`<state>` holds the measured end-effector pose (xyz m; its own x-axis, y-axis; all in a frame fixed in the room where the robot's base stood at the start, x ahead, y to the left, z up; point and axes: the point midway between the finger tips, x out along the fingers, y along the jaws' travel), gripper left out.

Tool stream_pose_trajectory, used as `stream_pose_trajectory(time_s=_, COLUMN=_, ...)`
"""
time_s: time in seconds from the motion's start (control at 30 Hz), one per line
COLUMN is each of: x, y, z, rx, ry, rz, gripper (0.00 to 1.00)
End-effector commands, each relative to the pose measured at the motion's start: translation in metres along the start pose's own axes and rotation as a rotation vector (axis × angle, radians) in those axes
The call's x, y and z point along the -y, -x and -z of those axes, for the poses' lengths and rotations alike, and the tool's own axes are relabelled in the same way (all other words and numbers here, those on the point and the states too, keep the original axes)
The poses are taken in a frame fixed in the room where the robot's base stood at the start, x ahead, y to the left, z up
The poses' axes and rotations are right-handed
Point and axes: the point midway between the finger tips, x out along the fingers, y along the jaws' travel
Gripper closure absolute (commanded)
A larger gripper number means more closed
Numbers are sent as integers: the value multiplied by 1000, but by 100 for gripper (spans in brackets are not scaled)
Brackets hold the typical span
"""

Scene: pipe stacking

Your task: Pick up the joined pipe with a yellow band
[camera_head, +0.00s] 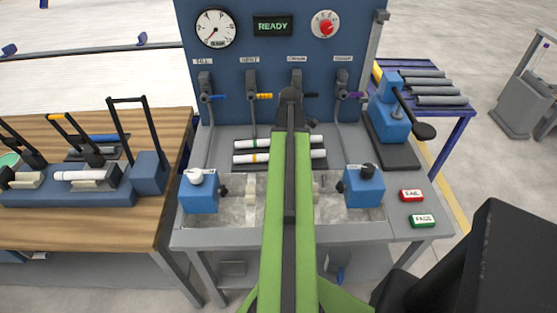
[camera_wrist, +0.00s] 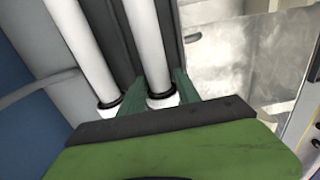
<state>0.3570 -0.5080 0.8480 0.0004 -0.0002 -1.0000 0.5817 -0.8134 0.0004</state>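Two white joined pipes lie side by side in the black rack on the bench. No coloured band shows there. I cannot tell whether the fingers touch the pipe.
A blue panel (camera_head: 225,110) with a gauge and levers stands behind the rack. Blue clamps (camera_head: 200,192) and (camera_head: 363,188) flank a metal basin in front. Grey pipes (camera_head: 440,90) lie on a rack at the right. A wooden bench (camera_head: 110,220) stands left.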

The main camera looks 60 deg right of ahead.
Motion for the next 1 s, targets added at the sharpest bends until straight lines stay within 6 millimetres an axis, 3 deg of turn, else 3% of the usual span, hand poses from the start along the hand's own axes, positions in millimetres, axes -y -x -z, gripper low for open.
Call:
stream_pose_trajectory(time_s=0.03, x=0, y=0, z=0, rx=0, ry=0, rz=0, gripper=69)
stream_pose_trajectory(time_s=0.3, x=0, y=0, z=0, rx=0, ry=0, rz=0, gripper=100)
stream_pose_trajectory(time_s=0.7, x=0, y=3, z=0, rx=0, ry=-1, rz=1, gripper=100)
stream_pose_trajectory(time_s=1.0, x=0, y=42, z=-1, rx=0, ry=-1, rz=0, gripper=100)
